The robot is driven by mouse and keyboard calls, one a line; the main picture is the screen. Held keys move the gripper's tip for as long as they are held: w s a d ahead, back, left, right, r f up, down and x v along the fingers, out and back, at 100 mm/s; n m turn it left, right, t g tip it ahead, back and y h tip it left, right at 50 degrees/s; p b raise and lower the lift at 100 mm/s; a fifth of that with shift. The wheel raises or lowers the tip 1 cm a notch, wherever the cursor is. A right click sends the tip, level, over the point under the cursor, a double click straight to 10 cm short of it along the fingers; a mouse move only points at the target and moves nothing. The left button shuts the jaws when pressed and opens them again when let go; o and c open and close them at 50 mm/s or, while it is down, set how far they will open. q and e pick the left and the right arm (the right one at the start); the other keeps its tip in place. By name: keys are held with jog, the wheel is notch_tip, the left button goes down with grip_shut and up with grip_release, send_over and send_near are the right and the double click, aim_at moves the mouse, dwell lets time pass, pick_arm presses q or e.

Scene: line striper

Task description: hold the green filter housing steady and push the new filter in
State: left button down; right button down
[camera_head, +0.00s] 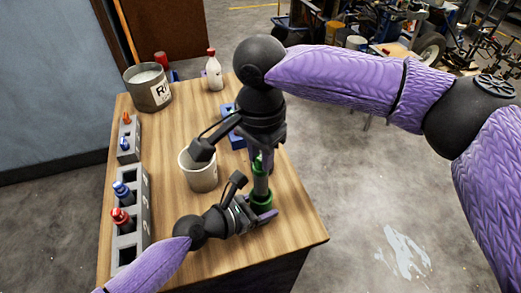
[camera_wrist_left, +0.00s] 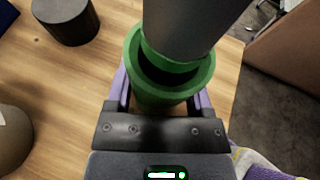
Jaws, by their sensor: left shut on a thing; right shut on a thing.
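The green filter housing (camera_head: 262,199) stands near the right edge of the table. My left gripper (camera_head: 258,212) is shut on it from the side. In the left wrist view the housing (camera_wrist_left: 140,85) sits between the fingers of my left gripper (camera_wrist_left: 165,100). The new filter (camera_head: 261,183) is a grey cylinder with green ends. My right gripper (camera_head: 263,152) is shut on its upper part from above. In the left wrist view the filter's green lower end (camera_wrist_left: 180,66) is at the housing's mouth, with a dark gap on the near side. How deep it sits is hidden.
A beige cup (camera_head: 198,172) stands left of the housing. Grey block racks (camera_head: 132,235) with red and blue pieces line the left edge. A can (camera_head: 149,88), a white bottle (camera_head: 213,72) and a blue object (camera_head: 237,138) are farther back. The front of the table is clear.

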aim_at(261, 186)
jog(key=shift+f, duration=4.65)
dwell(0.9)
jog(key=shift+c, duration=0.5)
grip_release()
jog(key=shift+r, duration=3.5)
pick_arm(q)
grip_release()
